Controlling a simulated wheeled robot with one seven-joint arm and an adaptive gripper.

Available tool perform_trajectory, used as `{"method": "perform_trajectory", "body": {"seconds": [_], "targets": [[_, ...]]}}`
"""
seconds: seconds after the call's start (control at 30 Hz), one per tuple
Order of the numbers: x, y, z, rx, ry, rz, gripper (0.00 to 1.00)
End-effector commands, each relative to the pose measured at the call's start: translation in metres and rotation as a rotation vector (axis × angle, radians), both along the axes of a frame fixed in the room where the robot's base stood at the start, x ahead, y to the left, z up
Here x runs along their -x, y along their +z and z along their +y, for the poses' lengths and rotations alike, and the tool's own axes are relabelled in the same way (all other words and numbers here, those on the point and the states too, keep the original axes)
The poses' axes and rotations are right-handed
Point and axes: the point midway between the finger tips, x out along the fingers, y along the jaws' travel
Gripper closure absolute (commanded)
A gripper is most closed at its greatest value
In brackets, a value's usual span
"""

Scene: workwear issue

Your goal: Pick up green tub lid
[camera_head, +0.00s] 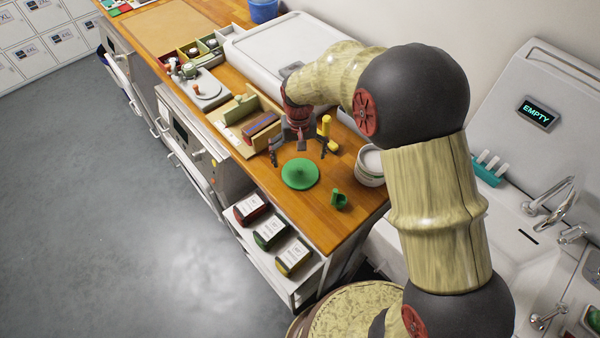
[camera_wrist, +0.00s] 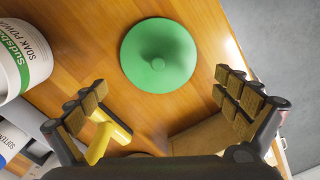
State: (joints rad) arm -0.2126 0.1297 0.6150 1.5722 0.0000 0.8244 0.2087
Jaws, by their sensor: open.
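The green tub lid (camera_head: 300,174) is a round disc with a raised knob, lying flat on the wooden counter near its front end. In the wrist view the lid (camera_wrist: 158,58) lies beyond the fingertips, at the top middle. My gripper (camera_head: 298,150) is open and empty, above the counter just behind the lid in the head view. In the wrist view its fingers (camera_wrist: 160,98) are spread wide, with nothing between the tips. The lid is apart from both fingers.
A white tub (camera_head: 370,166) stands right of the lid, also left in the wrist view (camera_wrist: 22,58). A small green holder (camera_head: 339,200) stands near the counter edge. A yellow object (camera_head: 326,128) and a wooden box (camera_head: 238,122) flank my gripper. Bare wood (camera_head: 335,222) lies in front.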

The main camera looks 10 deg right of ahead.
Motion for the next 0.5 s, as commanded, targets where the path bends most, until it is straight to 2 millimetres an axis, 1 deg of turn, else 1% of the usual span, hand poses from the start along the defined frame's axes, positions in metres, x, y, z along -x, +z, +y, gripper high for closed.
{"method": "perform_trajectory", "body": {"seconds": [0.03, 0.1, 0.27, 0.33, 0.5], "targets": [[0.002, -0.009, -0.001, 0.001, 0.000, 0.003, 0.00], [0.003, -0.019, -0.001, 0.001, 0.000, 0.003, 0.00], [0.003, -0.040, -0.002, 0.001, 0.000, 0.002, 0.00], [0.003, -0.044, -0.002, 0.000, 0.000, 0.002, 0.00], [0.003, -0.043, -0.002, 0.000, 0.000, 0.000, 0.00]]}}
